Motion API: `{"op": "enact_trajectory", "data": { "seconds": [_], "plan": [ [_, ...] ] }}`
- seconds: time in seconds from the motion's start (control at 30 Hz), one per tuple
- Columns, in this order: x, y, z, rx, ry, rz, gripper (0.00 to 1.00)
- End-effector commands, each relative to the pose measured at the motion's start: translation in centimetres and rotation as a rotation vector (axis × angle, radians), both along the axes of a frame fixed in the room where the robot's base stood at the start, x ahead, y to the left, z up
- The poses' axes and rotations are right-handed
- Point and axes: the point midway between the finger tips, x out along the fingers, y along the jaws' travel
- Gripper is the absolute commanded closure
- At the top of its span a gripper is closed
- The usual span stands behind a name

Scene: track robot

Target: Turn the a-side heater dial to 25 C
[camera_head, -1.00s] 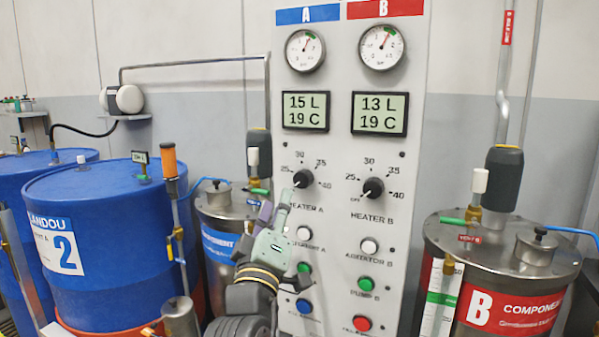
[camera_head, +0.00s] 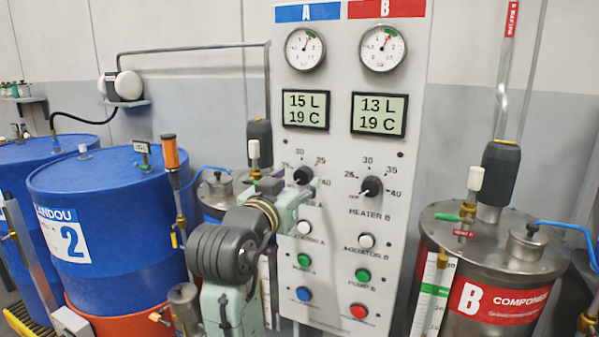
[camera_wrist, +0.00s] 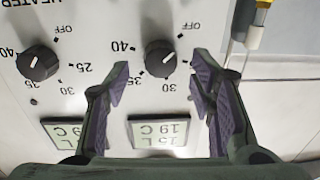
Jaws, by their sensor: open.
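The heater A dial (camera_head: 302,175) is a black knob on the grey panel, under the A screen (camera_head: 306,110) reading 15 L, 19 C. In the wrist view, which is upside down, the dial (camera_wrist: 160,56) shows between my two purple-padded fingers, with its scale marks and OFF label around it. Its white line appears to point toward the OFF side. My gripper (camera_head: 291,187) is open in front of the dial, one finger on each side; I see no contact. My wrist and fingers hide the dial's lower scale and label in the head view.
The heater B dial (camera_head: 371,187) is close on the right. White, green and blue buttons (camera_head: 304,294) lie below the A dial. A blue drum (camera_head: 110,220) stands left, and a steel B tank (camera_head: 490,250) stands right.

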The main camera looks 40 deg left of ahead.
Motion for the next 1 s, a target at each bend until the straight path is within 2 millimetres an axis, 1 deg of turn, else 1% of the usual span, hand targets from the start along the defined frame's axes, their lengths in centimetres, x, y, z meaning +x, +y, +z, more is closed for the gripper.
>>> {"op": "enact_trajectory", "data": {
  "seconds": [0.03,0.1,0.2,0.33,0.57,1.0],
  "plan": [
    [0.8,0.2,0.2,-0.002,0.0,-0.002,0.5],
    [1.6,0.4,0.2,-0.001,0.001,-0.002,0.5],
    [2.3,0.7,0.1,0.0,0.0,-0.001,0.5],
    [2.7,0.8,0.0,-0.001,-0.001,0.0,0.5],
    [2.7,0.8,0.0,0.0,-0.002,0.0,0.51],
    [2.7,0.8,0.0,0.0,-0.002,0.0,0.8]
  ]
}}
